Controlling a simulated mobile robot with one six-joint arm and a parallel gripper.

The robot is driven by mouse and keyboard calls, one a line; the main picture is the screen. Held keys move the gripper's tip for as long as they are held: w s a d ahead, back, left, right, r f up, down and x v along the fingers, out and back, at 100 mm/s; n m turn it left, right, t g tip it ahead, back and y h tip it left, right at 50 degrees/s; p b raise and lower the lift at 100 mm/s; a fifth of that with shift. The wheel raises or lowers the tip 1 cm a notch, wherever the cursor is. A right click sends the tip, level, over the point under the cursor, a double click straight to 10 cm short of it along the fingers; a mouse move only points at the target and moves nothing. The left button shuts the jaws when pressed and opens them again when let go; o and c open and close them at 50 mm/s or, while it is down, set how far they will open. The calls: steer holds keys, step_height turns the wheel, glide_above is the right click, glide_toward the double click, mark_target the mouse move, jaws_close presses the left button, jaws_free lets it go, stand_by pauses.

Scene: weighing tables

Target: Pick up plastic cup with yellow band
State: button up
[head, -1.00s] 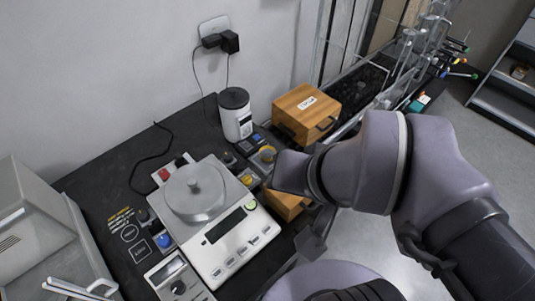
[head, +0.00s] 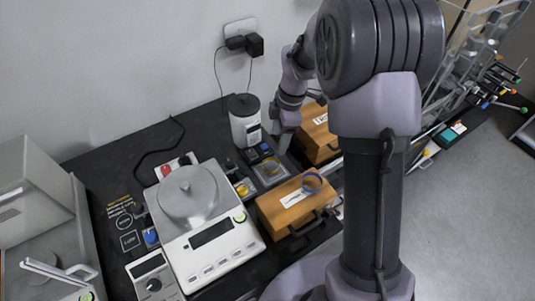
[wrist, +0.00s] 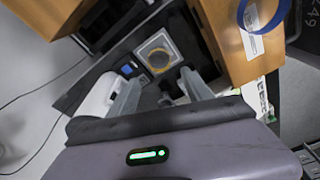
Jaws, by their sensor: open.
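The plastic cup with the yellow band (head: 271,168) is clear and stands on a small dark square pad beside the scale. In the wrist view its yellow ring (wrist: 160,60) shows inside a pale square frame, beyond my fingertips and roughly between them. My gripper (wrist: 160,84) is open and empty, with its two fingers spread. In the head view my gripper (head: 281,142) hangs behind and slightly right of the cup, beside the white canister. A similar cup with a blue band (head: 312,182) sits on the near wooden box; it also shows in the wrist view (wrist: 262,16).
The near wooden box (head: 283,217) and a far one (head: 318,142) flank the cup's right side. A white scale (head: 215,238) stands to the left. A white canister (head: 244,125) with a dark lid stands behind. Clutter leaves little free room.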

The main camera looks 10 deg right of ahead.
steer(key=b, duration=0.3)
glide_toward(271, 165)
steer(key=shift+s+a+f, duration=0.35)
steer(key=shift+s+f, duration=0.1)
steer(key=shift+s, duration=0.15)
steer(key=shift+s+a+f, duration=0.35)
steer(key=shift+s+f, duration=0.15)
steer(key=shift+s, duration=0.05)
steer(key=f+b, duration=0.2)
steer(key=f, duration=0.1)
steer(key=a+f+b, duration=0.1)
steer(key=f, duration=0.1)
steer(key=shift+w+f, duration=0.1)
steer(key=shift+w, duration=0.15)
steer(key=shift+d+r, duration=0.1)
steer(key=shift+r, duration=0.1)
